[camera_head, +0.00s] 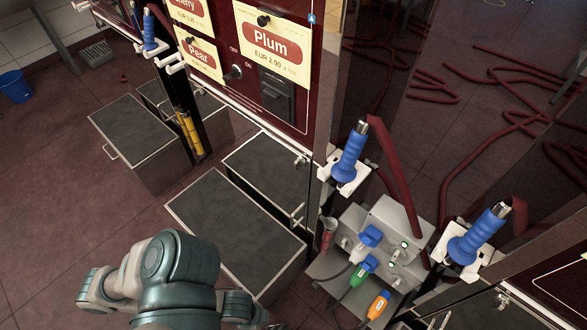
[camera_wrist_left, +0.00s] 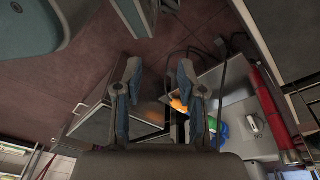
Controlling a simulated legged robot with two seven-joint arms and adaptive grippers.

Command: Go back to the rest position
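My left arm (camera_head: 175,270), grey and teal, shows at the bottom left of the head view above the dark floor. Its fingertips cannot be made out there. In the left wrist view my left gripper (camera_wrist_left: 160,80) is open, with its two fingers apart and nothing held between them. An orange plug (camera_wrist_left: 179,105) shows behind the right finger in that view, apart from it as far as I can tell. My right gripper is in neither view.
A grey socket box (camera_head: 394,225) carries blue (camera_head: 366,242), green (camera_head: 362,270) and orange (camera_head: 378,304) plugs. Blue-handled nozzles (camera_head: 350,153) (camera_head: 478,235) hang in white holders. The Plum panel (camera_head: 270,45) stands behind grey-topped boxes (camera_head: 235,230). Red hoses (camera_head: 435,85) lie at right.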

